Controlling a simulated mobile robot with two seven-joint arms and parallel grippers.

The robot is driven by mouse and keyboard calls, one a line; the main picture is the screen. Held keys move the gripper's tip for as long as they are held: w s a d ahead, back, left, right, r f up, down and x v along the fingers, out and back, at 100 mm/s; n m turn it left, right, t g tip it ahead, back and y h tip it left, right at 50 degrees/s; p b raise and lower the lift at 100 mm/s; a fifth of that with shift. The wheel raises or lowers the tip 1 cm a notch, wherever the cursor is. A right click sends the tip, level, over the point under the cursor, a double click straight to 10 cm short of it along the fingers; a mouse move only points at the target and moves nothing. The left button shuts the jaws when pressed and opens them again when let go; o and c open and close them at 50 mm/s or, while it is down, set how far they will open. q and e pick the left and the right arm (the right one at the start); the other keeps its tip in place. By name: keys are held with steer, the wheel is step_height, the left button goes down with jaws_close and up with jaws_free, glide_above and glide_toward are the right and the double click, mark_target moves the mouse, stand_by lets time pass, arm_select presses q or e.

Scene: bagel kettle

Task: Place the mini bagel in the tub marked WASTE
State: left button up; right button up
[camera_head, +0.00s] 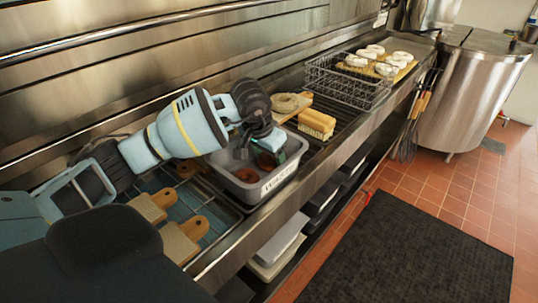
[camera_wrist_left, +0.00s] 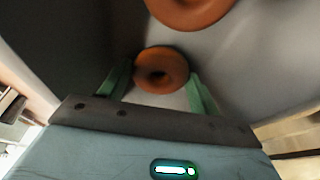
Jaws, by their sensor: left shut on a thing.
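The grey tub (camera_head: 251,191) with a white WASTE label stands on the counter in the middle of the head view. My left gripper (camera_head: 257,153) reaches down into it from above. In the left wrist view its green fingers (camera_wrist_left: 160,72) are shut on a small brown mini bagel (camera_wrist_left: 160,84), within the tub's walls. The held bagel (camera_head: 267,160) is partly hidden by the gripper in the head view. Another brown bagel (camera_head: 245,175) lies in the tub and shows at the top of the left wrist view (camera_wrist_left: 190,10). My right gripper is not in view.
Wooden paddles (camera_head: 153,206) lie left of the tub. A board with a pale ring (camera_head: 286,102) and a yellow-and-brown block (camera_head: 317,122) are beyond it. A wire basket (camera_head: 345,85) and a tray of pale rings (camera_head: 393,62) stand farther back. A steel kettle (camera_head: 470,95) is at right.

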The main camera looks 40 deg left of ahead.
arm_select(q)
steer(key=shift+f, duration=0.15)
steer(key=o, duration=1)
steer(key=shift+c, duration=0.2)
steer(key=shift+r, duration=0.7)
steer(key=v, duration=1.1)
steer(key=shift+s, duration=0.2)
